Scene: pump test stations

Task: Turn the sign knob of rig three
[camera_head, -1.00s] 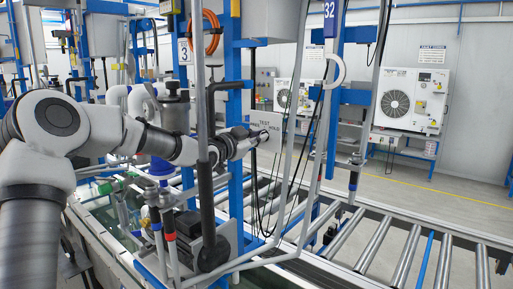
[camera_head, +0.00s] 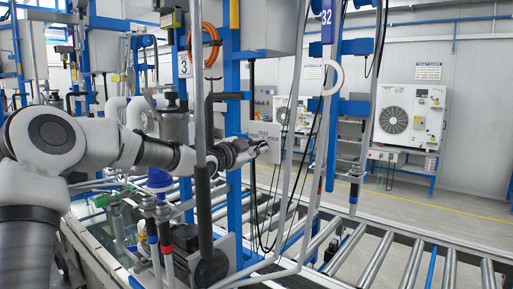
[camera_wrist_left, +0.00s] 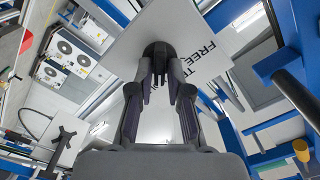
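In the left wrist view the plate (camera_wrist_left: 208,22) shows lettering starting "FREE". A dark round knob (camera_wrist_left: 157,50) sits on it, straight ahead of my left gripper (camera_wrist_left: 160,76). The two fingertips lie close on either side of the knob's lower part. Whether they press on it cannot be made out. My right gripper is not in view.
The blue post (camera_head: 234,110) and a grey vertical pipe (camera_head: 199,85) stand close to my left forearm. Thin black cables hang just right of the sign. A roller conveyor (camera_head: 375,257) runs below. White fan units (camera_head: 410,115) stand at the back wall.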

